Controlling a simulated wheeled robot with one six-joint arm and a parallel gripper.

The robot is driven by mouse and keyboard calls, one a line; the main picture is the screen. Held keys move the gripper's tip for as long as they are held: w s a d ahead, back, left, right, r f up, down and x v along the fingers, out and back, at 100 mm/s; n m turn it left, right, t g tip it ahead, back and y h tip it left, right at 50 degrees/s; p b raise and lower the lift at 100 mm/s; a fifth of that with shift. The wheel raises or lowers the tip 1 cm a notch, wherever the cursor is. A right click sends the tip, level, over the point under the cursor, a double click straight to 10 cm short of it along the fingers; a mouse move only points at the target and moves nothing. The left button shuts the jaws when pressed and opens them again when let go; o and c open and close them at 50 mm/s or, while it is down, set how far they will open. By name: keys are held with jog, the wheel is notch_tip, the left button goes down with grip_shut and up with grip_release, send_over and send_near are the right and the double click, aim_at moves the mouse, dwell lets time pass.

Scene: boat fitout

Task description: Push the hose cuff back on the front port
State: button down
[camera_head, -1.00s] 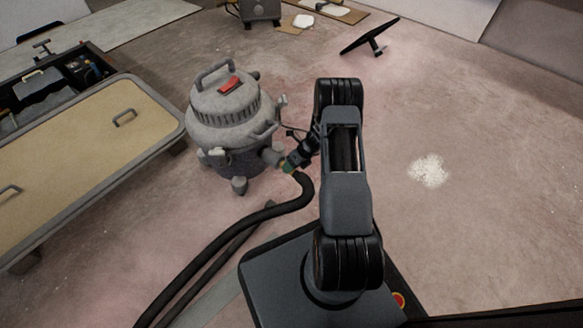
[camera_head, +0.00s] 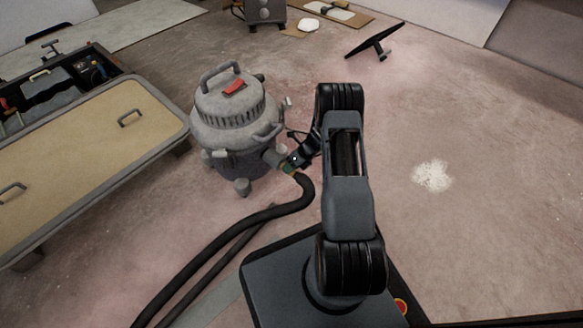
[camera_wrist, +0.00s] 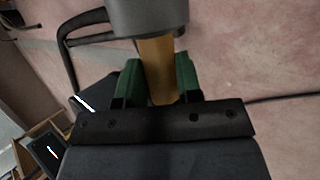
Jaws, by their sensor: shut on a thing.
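The grey shop vacuum (camera_head: 232,128), with a red switch on its lid, stands on the floor left of my arm. Its front port (camera_head: 271,157) faces right, towards my gripper (camera_head: 292,163). The black hose (camera_head: 245,221) curves from near the port down to the lower left. In the wrist view my gripper (camera_wrist: 158,78) has green fingers shut on a tan piece (camera_wrist: 156,52), apparently part of the hose cuff. The tan piece meets a grey round part (camera_wrist: 147,15) at the top. I cannot tell how far the cuff sits on the port.
A bench with a tan top (camera_head: 85,155) stands left of the vacuum, with an open tool box (camera_head: 70,82) behind it. A black stand (camera_head: 375,42) is on the floor at the back. A white powder patch (camera_head: 432,176) lies to the right, where the floor is otherwise clear.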

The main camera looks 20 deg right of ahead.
jog(key=c, duration=1)
grip_release()
jog(key=shift+w+a+r, duration=0.1)
jog(key=shift+w+a, duration=0.1)
jog(key=shift+w, duration=0.1)
jog(key=shift+o, duration=1.4)
jog(key=shift+s+d, duration=0.1)
jog(key=shift+d, duration=0.1)
jog(key=p+v, duration=0.6)
jog(key=v, duration=0.7)
jog(key=shift+d+r, duration=0.25)
